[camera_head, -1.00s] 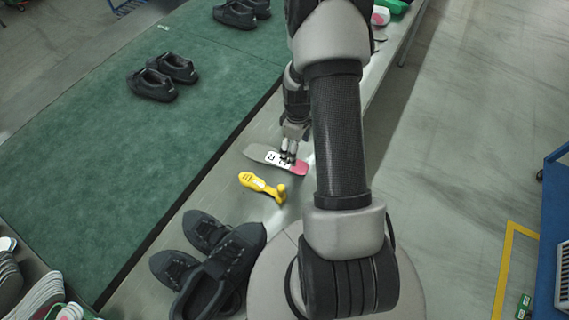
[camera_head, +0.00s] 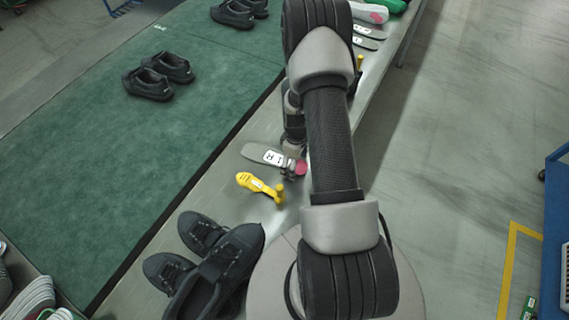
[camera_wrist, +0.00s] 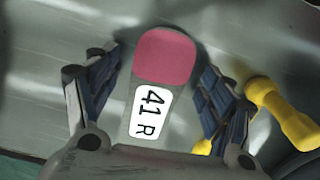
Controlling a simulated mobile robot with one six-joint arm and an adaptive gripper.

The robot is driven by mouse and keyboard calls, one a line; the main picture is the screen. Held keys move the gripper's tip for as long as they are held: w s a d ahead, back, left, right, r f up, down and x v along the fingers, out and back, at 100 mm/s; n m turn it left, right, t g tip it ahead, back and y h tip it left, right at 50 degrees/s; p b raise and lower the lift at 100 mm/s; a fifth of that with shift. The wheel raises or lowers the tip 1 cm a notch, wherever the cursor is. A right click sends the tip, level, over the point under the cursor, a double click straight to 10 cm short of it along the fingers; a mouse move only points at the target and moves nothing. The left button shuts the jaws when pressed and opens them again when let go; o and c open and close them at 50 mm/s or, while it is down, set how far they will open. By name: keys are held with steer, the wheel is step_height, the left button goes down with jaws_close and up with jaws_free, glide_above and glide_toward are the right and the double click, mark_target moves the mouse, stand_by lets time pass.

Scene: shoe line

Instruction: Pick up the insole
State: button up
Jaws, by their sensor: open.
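The insole (camera_head: 257,154) is grey with a pink heel end and a white label. It lies on the grey metal strip beside the green belt in the head view. In the wrist view the insole (camera_wrist: 164,62) points its pink end away, and its label reads "41 R". My gripper (camera_wrist: 160,85) is open, with one finger on each side of the insole and a gap to both. In the head view my gripper (camera_head: 291,166) is over the pink end, partly hiding it. Whether the fingers touch the surface I cannot tell.
A yellow tool (camera_head: 260,186) lies close beside the insole; in the wrist view it shows right beside the right finger (camera_wrist: 283,112). Dark shoes (camera_head: 212,262) stand at the near end of the strip. More insoles (camera_head: 366,43) lie farther along. The green belt (camera_head: 110,170) runs at left.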

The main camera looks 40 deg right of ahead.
steer(key=shift+c, duration=0.5)
steer(key=c, duration=1)
steer(key=shift+r, duration=0.15)
